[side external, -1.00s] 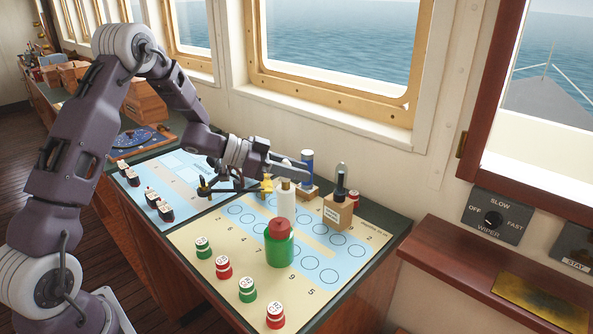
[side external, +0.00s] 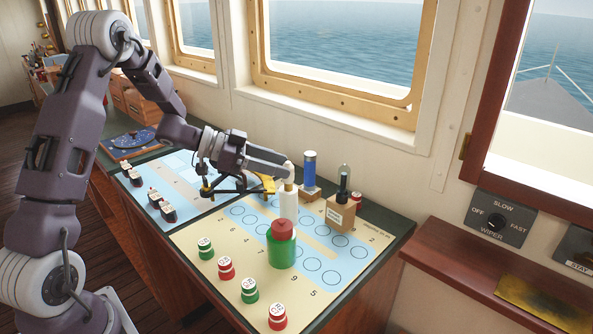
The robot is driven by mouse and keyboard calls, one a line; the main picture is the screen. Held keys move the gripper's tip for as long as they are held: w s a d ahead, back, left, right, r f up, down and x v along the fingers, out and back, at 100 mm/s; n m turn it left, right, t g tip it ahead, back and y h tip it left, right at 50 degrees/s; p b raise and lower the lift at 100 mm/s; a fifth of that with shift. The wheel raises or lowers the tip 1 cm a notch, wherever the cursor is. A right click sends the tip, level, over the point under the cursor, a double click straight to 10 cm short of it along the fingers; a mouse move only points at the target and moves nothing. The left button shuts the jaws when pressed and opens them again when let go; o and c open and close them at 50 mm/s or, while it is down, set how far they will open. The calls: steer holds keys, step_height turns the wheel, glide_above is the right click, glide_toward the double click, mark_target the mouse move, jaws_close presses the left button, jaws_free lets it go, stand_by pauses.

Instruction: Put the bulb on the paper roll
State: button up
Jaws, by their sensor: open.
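The bulb (side external: 289,170) has a pale rounded top and a brass-coloured base. It stands upright, base down, on the upper end of the white paper roll (side external: 288,204). The roll is upright, its lower part hidden by the green cylinder with a red top in front. My gripper (side external: 279,170) is open at the bulb's left. Its grey upper finger reaches close to the bulb; I cannot tell whether they touch.
The green cylinder (side external: 282,252) stands close before the roll. A blue cylinder (side external: 309,168) and a cardboard block (side external: 341,213) holding a dark, glass-topped item stand behind right. Several red and green buoy-like pieces (side external: 249,290) line the chart's front.

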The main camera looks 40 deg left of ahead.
steer(key=v, duration=0.6)
step_height(320, 180, up, 13)
steer(key=n+t+y, duration=0.3)
steer(key=n+y, duration=0.2)
steer(key=y, duration=0.5)
steer(key=s+d+f+n+g, duration=0.1)
steer(key=s+d, duration=0.3)
steer(key=s, duration=0.5)
steer(key=s+d+f+n+g+h, duration=0.1)
steer(key=s+d+f+g, duration=0.3)
steer(key=s, duration=0.5)
steer(key=s+d+f+g, duration=0.2)
steer(key=s+d, duration=0.3)
steer(key=s, duration=0.4)
steer(key=shift+s+d+f+n+g+h, duration=0.15)
steer(key=shift+s+d+n+g+h, duration=0.05)
steer(key=shift+d+n+g+h, duration=0.25)
